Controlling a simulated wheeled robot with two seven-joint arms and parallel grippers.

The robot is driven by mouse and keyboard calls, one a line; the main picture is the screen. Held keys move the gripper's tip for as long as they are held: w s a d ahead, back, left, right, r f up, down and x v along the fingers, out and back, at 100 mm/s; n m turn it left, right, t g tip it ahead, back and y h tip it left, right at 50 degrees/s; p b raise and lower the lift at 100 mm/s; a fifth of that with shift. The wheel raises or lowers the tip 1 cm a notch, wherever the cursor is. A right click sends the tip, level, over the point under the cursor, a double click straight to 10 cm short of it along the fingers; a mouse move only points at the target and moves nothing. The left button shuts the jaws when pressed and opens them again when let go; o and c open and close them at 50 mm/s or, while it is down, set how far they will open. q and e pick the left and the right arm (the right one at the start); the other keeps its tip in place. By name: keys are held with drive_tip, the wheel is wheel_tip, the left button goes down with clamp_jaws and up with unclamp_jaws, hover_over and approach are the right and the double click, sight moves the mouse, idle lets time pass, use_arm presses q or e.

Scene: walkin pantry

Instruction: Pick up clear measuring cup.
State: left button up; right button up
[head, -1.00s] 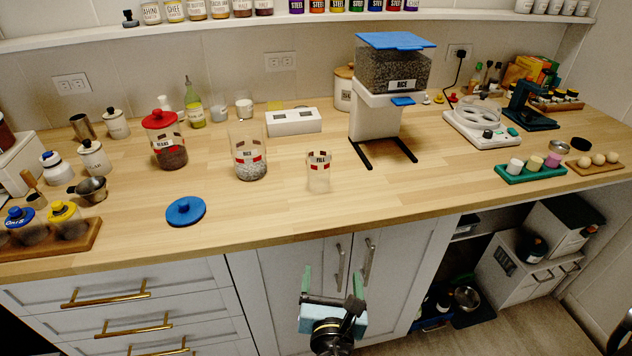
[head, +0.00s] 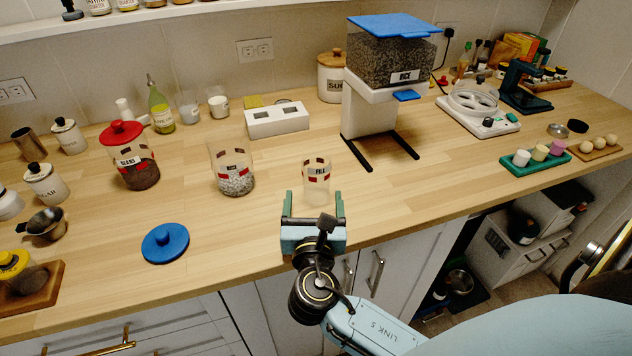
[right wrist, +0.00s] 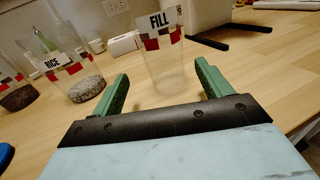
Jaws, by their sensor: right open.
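The clear measuring cup (head: 317,182), with a FILL label and red marks, stands upright and looks empty on the wooden counter near its front edge. It also shows in the right wrist view (right wrist: 164,62), straight ahead of the fingers. My right gripper (head: 313,202) is open and empty, just in front of the cup. In the right wrist view its green fingers (right wrist: 160,88) are spread to either side of the cup's lower part, with the cup a little beyond the tips. I cannot tell whether anything touches. My left gripper is not in view.
A clear jar of rice (head: 232,172) stands left of the cup. A blue lid (head: 165,243) lies on the counter further left. The rice dispenser (head: 372,105) with dark feet stands behind right. A white box (head: 277,119) is behind. The counter right of the cup is clear.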

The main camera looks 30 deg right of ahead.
sight(317, 189)
drive_tip(key=shift+w+d, duration=0.2)
drive_tip(key=x, duration=0.4)
drive_tip(key=shift+d+r, duration=0.2)
drive_tip(key=shift+d, duration=0.15)
drive_tip(key=shift+w+d, duration=0.15)
drive_tip(key=shift+w, duration=0.15)
drive_tip(key=shift+c, duration=0.4)
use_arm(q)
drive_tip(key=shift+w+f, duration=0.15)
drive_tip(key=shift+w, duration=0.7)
use_arm(e)
drive_tip(key=c, duration=1)
drive_tip(key=shift+r, duration=0.1)
